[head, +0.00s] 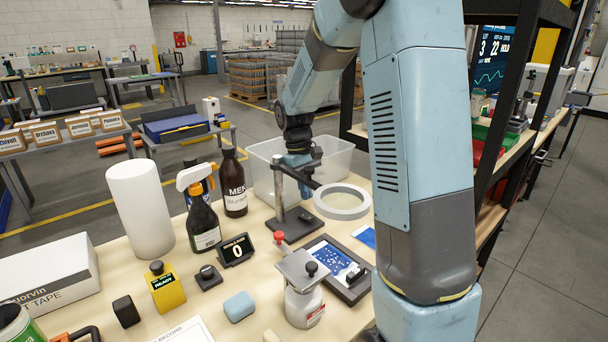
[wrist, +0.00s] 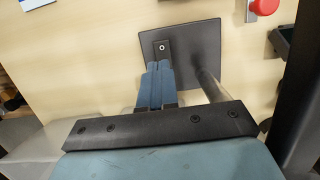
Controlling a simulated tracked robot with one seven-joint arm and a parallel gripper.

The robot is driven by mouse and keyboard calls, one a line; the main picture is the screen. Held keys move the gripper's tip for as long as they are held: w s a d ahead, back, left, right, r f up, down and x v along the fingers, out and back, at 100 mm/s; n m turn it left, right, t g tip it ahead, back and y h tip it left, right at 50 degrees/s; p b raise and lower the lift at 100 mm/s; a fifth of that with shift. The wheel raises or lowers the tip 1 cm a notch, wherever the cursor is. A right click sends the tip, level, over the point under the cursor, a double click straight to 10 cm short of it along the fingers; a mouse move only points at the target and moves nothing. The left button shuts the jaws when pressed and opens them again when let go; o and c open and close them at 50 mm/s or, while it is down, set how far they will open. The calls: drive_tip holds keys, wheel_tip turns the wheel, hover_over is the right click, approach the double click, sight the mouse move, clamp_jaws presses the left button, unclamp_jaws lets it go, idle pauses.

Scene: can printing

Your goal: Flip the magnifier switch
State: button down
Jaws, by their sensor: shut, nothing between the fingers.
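The magnifier stands on the bench in the head view, with a pale ring (head: 342,201) on a dark arm, a post (head: 278,188) and a flat base (head: 297,228). My gripper (head: 298,162) is above the base by the post's top and the arm joint. In the wrist view my gripper (wrist: 158,66) has its blue fingers together and empty. Their tips overlap a small black part with a pale round spot (wrist: 163,47), over the dark base plate (wrist: 205,40). I cannot tell whether they touch it, or whether it is the switch.
A white bin (head: 262,165) stands behind the magnifier. Bottles, including a brown one (head: 234,185), stand left. A dark shelf frame (head: 505,110) is at right.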

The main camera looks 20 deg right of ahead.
sight(311, 217)
drive_tip(key=shift+x, duration=2.8)
drive_tip(key=shift+d, duration=0.1)
